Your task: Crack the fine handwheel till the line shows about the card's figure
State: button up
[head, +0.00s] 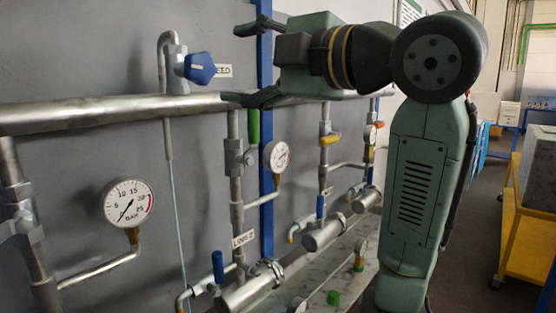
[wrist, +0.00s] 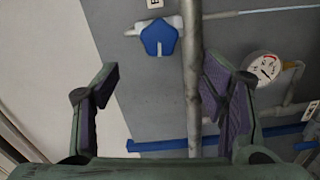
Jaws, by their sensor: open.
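The blue star-shaped handwheel (head: 200,68) sits on a small valve above the long horizontal pipe, with a tag (head: 223,71) beside it. In the wrist view the handwheel (wrist: 159,37) lies ahead, between the directions of my two fingers. My gripper (head: 232,64) is open and empty, to the right of the handwheel and apart from it in the head view; its spread fingers also show in the wrist view (wrist: 160,72). A round white gauge (head: 129,203) at left has its needle toward the low end. A second gauge (head: 277,155) is too small to read. I cannot make out a card's figure.
The long pipe (head: 90,114) crosses close to my gripper. A green lever (head: 253,126), a yellow lever (head: 330,140) and blue levers (head: 218,267) stick out from the pipework below. A blue post (head: 266,180) stands behind. A yellow cart (head: 525,225) is at right.

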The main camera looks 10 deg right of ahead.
aim_at(204, 68)
jog(key=w+a+m, duration=0.2)
jog(key=w+m, duration=0.1)
jog(key=m, duration=0.3)
jog(key=w+a+m, duration=0.2)
jog(key=w+m, duration=0.1)
jog(key=m, duration=0.2)
jog(key=w+a+m, duration=0.2)
jog(key=w+m, duration=0.2)
jog(key=m, duration=0.2)
jog(key=shift+a+m, duration=0.3)
jog(key=shift+c, duration=0.5)
jog(key=c, duration=1)
jog(key=shift+n, duration=1.3)
jog(key=shift+c, duration=0.2)
